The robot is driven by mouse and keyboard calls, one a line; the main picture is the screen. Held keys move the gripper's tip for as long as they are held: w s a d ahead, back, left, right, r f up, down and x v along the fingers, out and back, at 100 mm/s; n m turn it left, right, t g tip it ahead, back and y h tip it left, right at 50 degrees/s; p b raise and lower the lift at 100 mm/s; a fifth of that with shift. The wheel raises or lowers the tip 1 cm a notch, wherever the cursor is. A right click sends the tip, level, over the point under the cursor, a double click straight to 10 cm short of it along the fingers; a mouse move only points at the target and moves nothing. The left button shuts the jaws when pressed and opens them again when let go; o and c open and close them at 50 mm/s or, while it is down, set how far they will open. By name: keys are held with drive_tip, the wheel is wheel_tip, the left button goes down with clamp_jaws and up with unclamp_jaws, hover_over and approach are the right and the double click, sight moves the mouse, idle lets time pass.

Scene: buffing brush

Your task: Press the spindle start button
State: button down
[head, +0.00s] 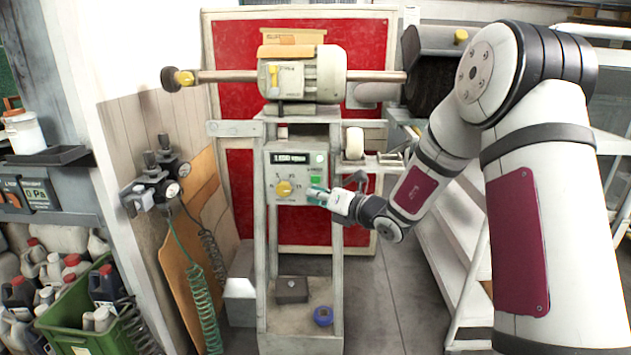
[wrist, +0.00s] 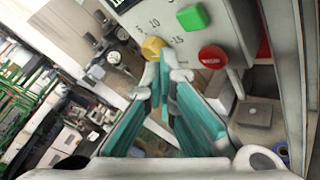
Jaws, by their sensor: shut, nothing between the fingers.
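The grey control panel (head: 297,205) stands on the pedestal under the buffing motor. In the wrist view a square green button (wrist: 193,17) is at the upper part of the panel. A round red button (wrist: 212,57) is below it and a yellow knob (wrist: 152,47) to its left. The knob also shows in the head view (head: 284,188). My gripper (head: 312,193), with teal fingers, is shut and empty in front of the panel's lower right. In the wrist view its fingertips (wrist: 165,72) overlap the knob's lower edge. Contact cannot be told. The head view does not clearly show the red button.
The buffing motor (head: 315,75) and its long spindle are above the panel. A dark box (head: 291,290) and a blue ring (head: 323,316) lie on the pedestal's lower shelf. Air regulators (head: 158,185) and coiled hoses are at the left. White shelving stands at the right.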

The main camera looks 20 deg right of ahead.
drive_tip(key=shift+s+a, duration=0.2)
drive_tip(key=shift+s, duration=0.4)
drive_tip(key=shift+s+a, duration=0.15)
drive_tip(key=shift+s, duration=0.45)
